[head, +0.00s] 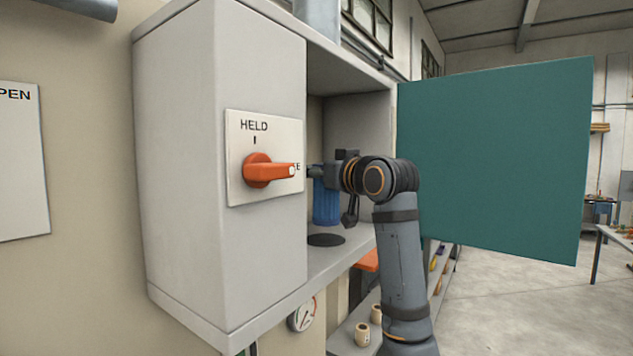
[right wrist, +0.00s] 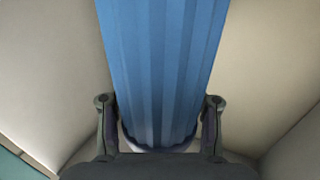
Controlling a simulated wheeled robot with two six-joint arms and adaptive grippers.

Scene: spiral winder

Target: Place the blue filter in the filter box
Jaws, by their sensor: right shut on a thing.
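The blue filter (head: 326,203) is a ribbed cylinder inside the open grey filter box (head: 349,266). It is upright, above a dark round seat (head: 326,240) on the box floor, with what looks like a small gap between them. My right gripper (head: 316,172) reaches in through the open front and is shut on the filter near its top. The right wrist view shows the fingers (right wrist: 160,112) on either side of the blue ribbed filter (right wrist: 165,65). The box side near me partly hides the gripper tips. My left gripper is out of sight.
An orange lever (head: 268,171) on a plate marked HELD sticks out from the box's side. The green door (head: 495,160) stands open to the right of my arm. A gauge (head: 303,315) hangs below, and a shelf with small cups (head: 362,334) is lower right.

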